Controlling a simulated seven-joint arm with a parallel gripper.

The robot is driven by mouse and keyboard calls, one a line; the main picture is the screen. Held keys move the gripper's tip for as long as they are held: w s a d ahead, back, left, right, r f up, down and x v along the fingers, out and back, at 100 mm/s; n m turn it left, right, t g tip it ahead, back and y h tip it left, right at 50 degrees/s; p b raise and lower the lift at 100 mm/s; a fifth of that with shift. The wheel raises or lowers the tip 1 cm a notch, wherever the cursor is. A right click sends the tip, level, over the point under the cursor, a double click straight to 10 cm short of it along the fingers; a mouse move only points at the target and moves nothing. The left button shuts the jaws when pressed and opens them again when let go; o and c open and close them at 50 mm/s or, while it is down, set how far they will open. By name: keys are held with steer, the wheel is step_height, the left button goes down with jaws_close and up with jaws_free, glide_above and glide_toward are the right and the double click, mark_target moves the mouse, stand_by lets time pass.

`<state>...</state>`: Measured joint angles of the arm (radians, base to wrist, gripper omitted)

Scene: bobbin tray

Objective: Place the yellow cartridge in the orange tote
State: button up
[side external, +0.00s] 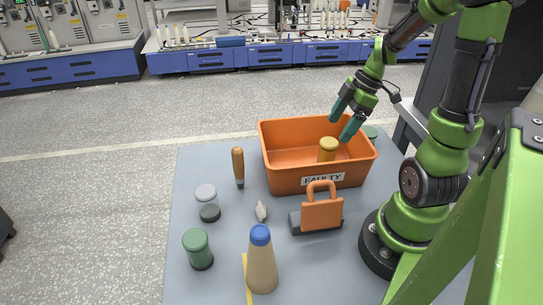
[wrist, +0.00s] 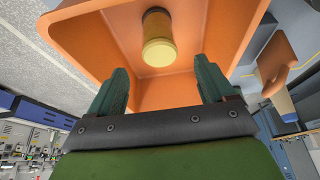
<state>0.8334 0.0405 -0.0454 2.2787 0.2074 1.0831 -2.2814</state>
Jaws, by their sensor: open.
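The yellow cartridge (side external: 327,149) stands inside the orange tote (side external: 285,180), toward its right side; the tote has a "FAULTY" label on its front. In the wrist view the cartridge (wrist: 157,38) shows inside the tote (wrist: 215,50), ahead of the fingers. My gripper (side external: 348,120) is over the tote's back right part, above and beside the cartridge. Its teal fingers are apart and nothing is between them; they also show in the wrist view (wrist: 165,85). The cartridge's lower end is partly hidden by the tote's front wall in the side view.
On the grey mat (side external: 220,280) stand a green cartridge (side external: 197,248), a grey cartridge (side external: 207,203), a blue-capped bottle (side external: 261,258), an orange-handled tool (side external: 238,165), a small white item (side external: 261,211) and an orange padlock-like object (side external: 321,210). A green-topped item (side external: 370,132) is behind the tote's right end.

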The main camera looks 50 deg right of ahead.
steer(key=a+r+m+t, duration=0.2)
steer(key=a+r+m, duration=0.4)
steer(key=a, duration=0.4)
steer(key=a+r+m+t+h, duration=0.1)
steer(key=a+r+m+t, duration=0.1)
steer(key=a+r+m, duration=0.4)
steer(key=a+m, duration=0.1)
steer(key=a, duration=0.3)
steer(key=shift+r, duration=0.3)
